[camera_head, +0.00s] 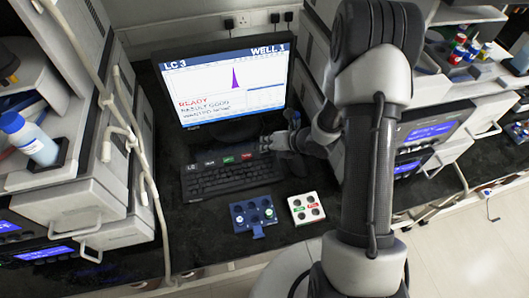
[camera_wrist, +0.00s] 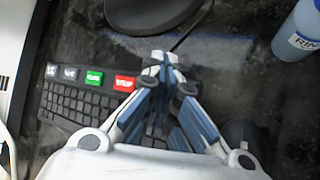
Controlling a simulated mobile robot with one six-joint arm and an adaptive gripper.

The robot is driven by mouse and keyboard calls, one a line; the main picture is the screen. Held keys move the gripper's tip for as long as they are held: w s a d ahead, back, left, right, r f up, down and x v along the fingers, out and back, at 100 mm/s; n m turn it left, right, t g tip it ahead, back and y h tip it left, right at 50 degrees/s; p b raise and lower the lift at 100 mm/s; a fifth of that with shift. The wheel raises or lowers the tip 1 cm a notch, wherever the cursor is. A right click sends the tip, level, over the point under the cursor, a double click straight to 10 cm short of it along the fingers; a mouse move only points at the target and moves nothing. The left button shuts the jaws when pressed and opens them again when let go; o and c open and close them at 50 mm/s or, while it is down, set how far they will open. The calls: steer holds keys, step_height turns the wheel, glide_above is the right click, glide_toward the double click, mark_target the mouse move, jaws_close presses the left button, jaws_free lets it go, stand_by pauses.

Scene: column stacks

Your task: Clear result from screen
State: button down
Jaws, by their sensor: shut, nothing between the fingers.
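The monitor (camera_head: 205,78) stands at the back of the dark bench. Its screen reads "LC 3", "WELL 1", "READY" and "RESULT GOOD", with a purple peak plotted. The keyboard (camera_head: 232,181) lies in front of it. Its top row has grey keys, a green key (camera_wrist: 94,78) and a red key (camera_wrist: 125,83). My gripper (camera_head: 268,143) is at the right end of the keyboard. In the wrist view my gripper's fingertips (camera_wrist: 160,60) are together and empty, right of the red key. Its fingers hide the keyboard's right part. Contact cannot be told.
A blue vial holder (camera_head: 251,213) and a white one (camera_head: 306,208) lie in front of the keyboard. A bottle (camera_wrist: 302,40) is at the wrist view's upper right, near the monitor's base (camera_wrist: 150,12). Instrument stacks flank the bench on both sides.

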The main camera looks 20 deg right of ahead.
steer(key=shift+f+b, duration=0.4)
steer(key=shift+b, duration=0.1)
stand_by(0.6)
steer(key=shift+r, duration=0.1)
steer(key=shift+r+p, duration=0.4)
steer(key=shift+r, duration=0.35)
steer(key=shift+r+p, duration=1.55)
steer(key=shift+r, duration=1.05)
